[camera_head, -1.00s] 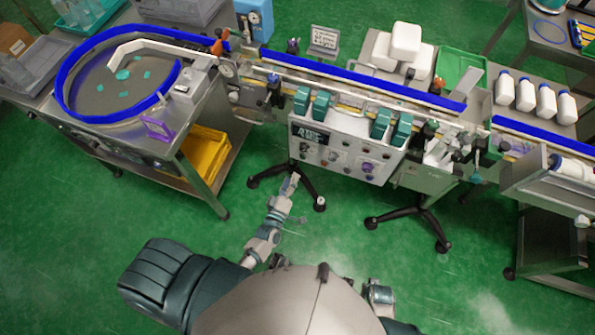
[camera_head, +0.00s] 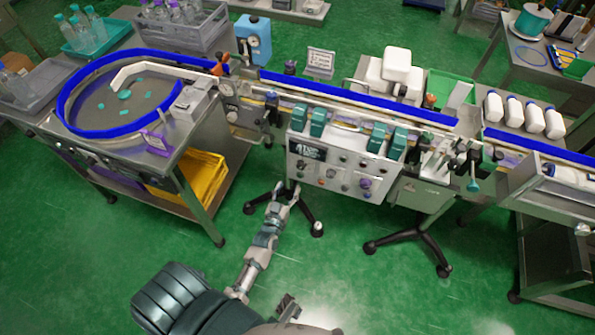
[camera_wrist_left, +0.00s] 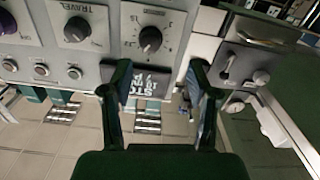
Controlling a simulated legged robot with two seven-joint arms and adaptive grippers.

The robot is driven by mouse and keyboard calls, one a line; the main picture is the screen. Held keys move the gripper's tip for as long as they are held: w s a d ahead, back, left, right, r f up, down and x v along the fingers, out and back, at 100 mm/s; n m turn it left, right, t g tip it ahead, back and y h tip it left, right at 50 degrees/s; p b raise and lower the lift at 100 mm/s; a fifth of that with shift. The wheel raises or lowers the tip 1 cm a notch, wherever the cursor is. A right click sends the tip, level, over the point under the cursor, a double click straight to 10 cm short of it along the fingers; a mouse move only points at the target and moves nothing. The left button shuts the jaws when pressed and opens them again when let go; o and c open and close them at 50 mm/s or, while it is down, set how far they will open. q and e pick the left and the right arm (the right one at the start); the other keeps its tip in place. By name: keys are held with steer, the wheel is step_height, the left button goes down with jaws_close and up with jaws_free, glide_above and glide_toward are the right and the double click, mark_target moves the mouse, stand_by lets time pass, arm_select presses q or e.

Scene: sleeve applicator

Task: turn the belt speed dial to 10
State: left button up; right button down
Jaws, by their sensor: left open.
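The grey-white control panel (camera_head: 345,172) hangs under the conveyor and carries several knobs. In the left wrist view a black dial knob (camera_wrist_left: 150,38) sits in a numbered scale on the panel face. I cannot read its name or its setting, so I cannot tell that it is the belt speed dial. Another black knob (camera_wrist_left: 77,29), labelled TRAVEL, is left of it. My left gripper (camera_head: 284,191) is at the panel's lower left corner; in the wrist view its open, empty fingers (camera_wrist_left: 158,82) are below the numbered knob, apart from it. My right gripper is not identifiable.
A dark lettered plate (camera_wrist_left: 150,83) shows between the fingers. A purple knob (camera_wrist_left: 5,21) is at the wrist view's left edge. The bowl feeder (camera_head: 120,95) stands left, above a yellow bin (camera_head: 200,178). The conveyor (camera_head: 350,95) runs above the panel. Green floor (camera_head: 370,280) is open in front.

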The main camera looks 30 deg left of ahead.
mark_target(300, 168)
arm_select(q)
steer(key=w, duration=0.2)
steer(key=w+b, duration=0.1)
steer(key=w, duration=0.4)
steer(key=shift+w+d+r, duration=0.35)
steer(key=shift+w+d, duration=0.05)
steer(key=shift+w+a, duration=0.4)
steer(key=shift+a, duration=0.25)
steer(key=shift+a+f, duration=0.35)
steer(key=shift+a, duration=0.3)
steer(key=shift+c, duration=0.3)
steer(key=shift+d+r, duration=0.2)
steer(key=shift+d, duration=0.3)
steer(key=c, duration=0.8)
steer(key=shift+w+d, duration=0.1)
steer(key=shift+d, duration=0.2)
jaws_close()
steer(key=shift+d, duration=0.1)
steer(key=shift+r, duration=0.15)
steer(key=shift+a+n+p, duration=0.3)
steer(key=shift+a+n, duration=0.05)
steer(key=shift+n, duration=0.35)
steer(key=shift+d, duration=0.1)
steer(key=o, duration=0.9)
jaws_free()
steer(key=shift+c, duration=0.2)
arm_select(e)
steer(key=shift+s+d+r, duration=0.1)
steer(key=shift+d+r, duration=0.55)
steer(key=shift+d, duration=0.05)
